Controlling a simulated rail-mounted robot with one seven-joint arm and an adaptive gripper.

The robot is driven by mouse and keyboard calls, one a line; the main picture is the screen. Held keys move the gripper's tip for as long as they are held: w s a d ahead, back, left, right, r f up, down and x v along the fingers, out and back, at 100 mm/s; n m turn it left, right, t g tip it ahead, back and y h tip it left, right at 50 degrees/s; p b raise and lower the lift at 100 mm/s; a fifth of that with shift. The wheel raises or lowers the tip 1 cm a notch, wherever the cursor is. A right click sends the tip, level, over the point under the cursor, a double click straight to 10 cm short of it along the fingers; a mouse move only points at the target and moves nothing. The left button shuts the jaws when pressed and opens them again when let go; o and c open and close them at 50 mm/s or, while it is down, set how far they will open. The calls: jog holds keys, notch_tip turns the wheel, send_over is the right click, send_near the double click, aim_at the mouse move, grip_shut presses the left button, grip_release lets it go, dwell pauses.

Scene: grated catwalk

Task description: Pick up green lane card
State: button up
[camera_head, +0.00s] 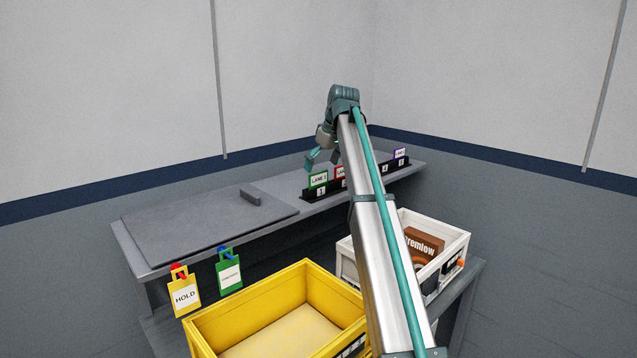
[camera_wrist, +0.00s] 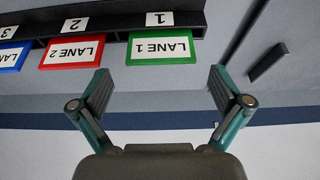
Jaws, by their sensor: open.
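The green lane card (camera_wrist: 160,47), marked "LANE 1", stands in the slot labelled 1 of a black card rack (camera_wrist: 120,27) in the wrist view, where it appears upside down. In the head view the green card (camera_head: 318,179) is at the left end of the rack (camera_head: 340,187), on the grey bench. My gripper (camera_wrist: 160,88) is open and empty, its fingers spread to either side of the card's position but short of it. In the head view my gripper (camera_head: 321,160) is just above and behind the green card. My arm hides part of the rack there.
A red card (camera_wrist: 72,51) marked "LANE 2" stands beside the green one, then a blue card (camera_wrist: 12,58). A purple card (camera_head: 399,153) is at the rack's right end. A raised grey bar (camera_head: 250,197) is on the bench. A yellow crate (camera_head: 215,325) and white crate (camera_head: 455,252) stand in front.

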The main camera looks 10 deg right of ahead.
aim_at(319, 173)
jog(key=shift+p+x, duration=0.5)
jog(key=shift+x, duration=1.4)
jog(key=shift+s, duration=0.1)
jog(key=c, duration=0.9)
jog(key=shift+r, duration=0.2)
